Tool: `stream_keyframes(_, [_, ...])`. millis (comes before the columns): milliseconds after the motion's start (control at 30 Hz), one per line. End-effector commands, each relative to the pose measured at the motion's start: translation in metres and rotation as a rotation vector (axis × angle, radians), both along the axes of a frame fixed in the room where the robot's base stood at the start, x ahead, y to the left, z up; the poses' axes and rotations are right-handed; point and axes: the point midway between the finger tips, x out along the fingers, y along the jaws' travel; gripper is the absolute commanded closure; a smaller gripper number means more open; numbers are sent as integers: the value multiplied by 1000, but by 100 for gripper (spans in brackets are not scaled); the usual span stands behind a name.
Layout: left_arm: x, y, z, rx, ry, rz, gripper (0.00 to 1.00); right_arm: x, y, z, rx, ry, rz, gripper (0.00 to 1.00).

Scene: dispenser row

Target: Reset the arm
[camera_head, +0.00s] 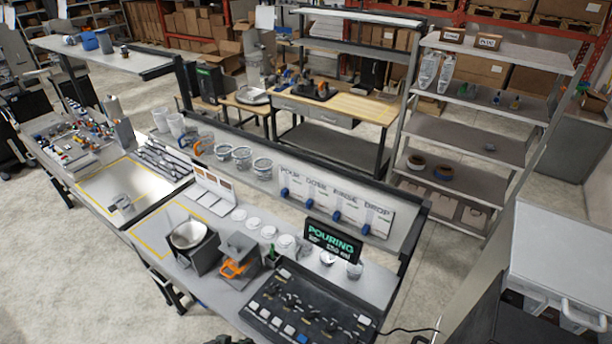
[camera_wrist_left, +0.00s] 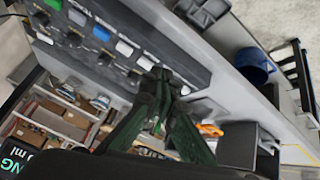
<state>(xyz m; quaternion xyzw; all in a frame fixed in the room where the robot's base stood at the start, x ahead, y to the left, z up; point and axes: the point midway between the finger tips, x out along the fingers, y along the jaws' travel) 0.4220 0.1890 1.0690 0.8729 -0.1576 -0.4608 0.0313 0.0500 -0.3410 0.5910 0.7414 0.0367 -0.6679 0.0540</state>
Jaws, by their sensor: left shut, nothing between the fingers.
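My left gripper (camera_wrist_left: 160,78) shows in the wrist view as two dark green fingers that come together. They are shut with nothing held. The fingers appear in front of the bench edge and the dark switch panel (camera_wrist_left: 85,28). In the head view only a small dark green bit of the left gripper (camera_head: 230,340) shows at the bottom edge, in front of the bench; the rest is out of frame. I cannot make out my right gripper in either view.
The switch panel (camera_head: 308,308) lies at the bench's front right. A silver bowl (camera_head: 188,234) on a dark box, an orange-handled device (camera_head: 236,262) and a "POURING" display (camera_head: 334,243) stand nearby. A shelf unit (camera_head: 470,130) stands at the back right. Floor at lower left is clear.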

Motion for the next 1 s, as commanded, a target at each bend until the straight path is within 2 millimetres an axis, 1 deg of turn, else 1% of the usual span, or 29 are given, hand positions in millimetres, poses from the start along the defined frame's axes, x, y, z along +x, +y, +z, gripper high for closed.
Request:
stream_keyframes(33, [-22, 24, -2, 38, 26, 44, 100, 0, 0, 0, 0, 0, 0, 31])
stream_keyframes(100, [-46, 55, -2, 99, 55, 81, 100, 0, 0, 0, 0, 0, 0, 31])
stream_keyframes(200, [-75, 86, -3, 163, 98, 122, 100, 0, 0, 0, 0, 0, 0, 31])
stream_keyframes(300, [-101, 111, -3, 213, 140, 156, 100, 0, 0, 0, 0, 0, 0, 31])
stream_keyframes(400, [-126, 132, -3, 252, 180, 185, 100, 0, 0, 0, 0, 0, 0, 31])
stream_keyframes(567, [-164, 159, -1, 308, 244, 226, 100, 0, 0, 0, 0, 0, 0, 31])
stream_keyframes(600, [-174, 166, 0, 321, 262, 237, 100, 0, 0, 0, 0, 0, 0, 31])
stream_keyframes(700, [-166, 164, -35, 322, 271, 226, 100, 0, 0, -12, 0, -1, 0, 31])
stream_keyframes(867, [-158, 163, -86, 319, 282, 218, 100, -1, 0, -26, 0, 2, 0, 31])
stream_keyframes(967, [-154, 162, -123, 317, 293, 212, 100, -1, 0, -36, 0, 1, 0, 31])
stream_keyframes(1000, [-153, 161, -140, 317, 298, 209, 100, 0, 0, -41, 0, 1, 0, 31])
